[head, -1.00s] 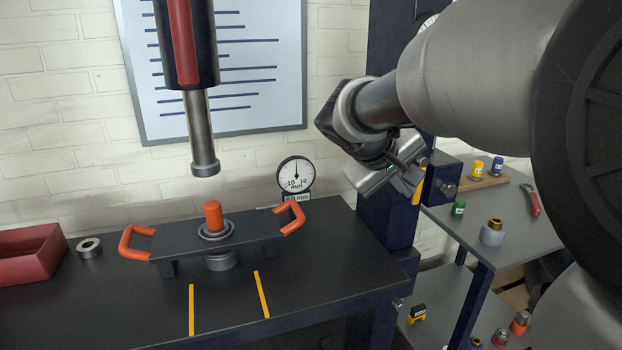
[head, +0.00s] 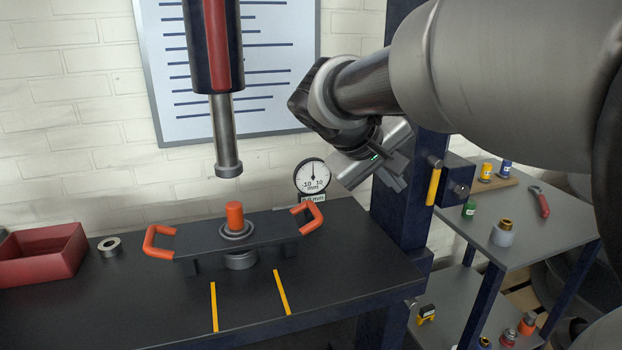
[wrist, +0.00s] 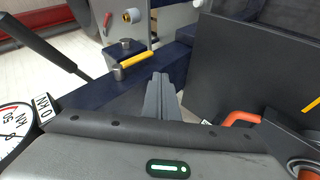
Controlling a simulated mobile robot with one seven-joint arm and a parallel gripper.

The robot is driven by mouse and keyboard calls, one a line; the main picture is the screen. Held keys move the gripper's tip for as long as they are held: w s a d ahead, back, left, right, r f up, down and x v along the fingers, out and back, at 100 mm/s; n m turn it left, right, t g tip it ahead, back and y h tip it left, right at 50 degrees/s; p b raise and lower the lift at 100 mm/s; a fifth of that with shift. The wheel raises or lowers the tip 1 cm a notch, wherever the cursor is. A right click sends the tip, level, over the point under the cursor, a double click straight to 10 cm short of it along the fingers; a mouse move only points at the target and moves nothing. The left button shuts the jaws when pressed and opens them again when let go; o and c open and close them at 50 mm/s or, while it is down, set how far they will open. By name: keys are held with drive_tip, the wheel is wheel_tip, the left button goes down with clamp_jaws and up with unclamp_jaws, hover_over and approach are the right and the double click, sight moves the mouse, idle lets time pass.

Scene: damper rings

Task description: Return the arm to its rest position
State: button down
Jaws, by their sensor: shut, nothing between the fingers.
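My gripper (head: 391,172) is held in the air at the end of my arm, right of the dial gauge and in front of the dark blue press column (head: 405,150). Its fingers are together with nothing between them; the closed fingers also show in the wrist view (wrist: 162,97). The dark plate with orange handles (head: 205,248) lies on the bench below and to the left, apart from my gripper. An orange-topped pin (head: 235,216) stands up through rings at its middle. The press ram (head: 226,150) hangs above the pin, not touching it.
A red bin (head: 40,262) and a loose metal ring (head: 109,246) are on the bench (head: 330,270) at left. A round dial (head: 312,177) stands behind the plate. A yellow-handled lever (wrist: 135,60) is near my fingers.

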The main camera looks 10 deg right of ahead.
drive_tip(key=s+a+f+m+y, duration=0.1)
drive_tip(key=s+a+f+y, duration=0.3)
drive_tip(key=s, duration=0.6)
drive_tip(key=s+a+f+m+y, duration=0.1)
drive_tip(key=s+a+f+y, duration=0.3)
drive_tip(key=s, duration=0.6)
wheel_tip(320, 180, up, 22)
drive_tip(key=p, duration=2.2)
drive_tip(key=shift+p, duration=0.3)
drive_tip(key=shift+d+f, duration=0.1)
drive_tip(key=shift+f, duration=0.05)
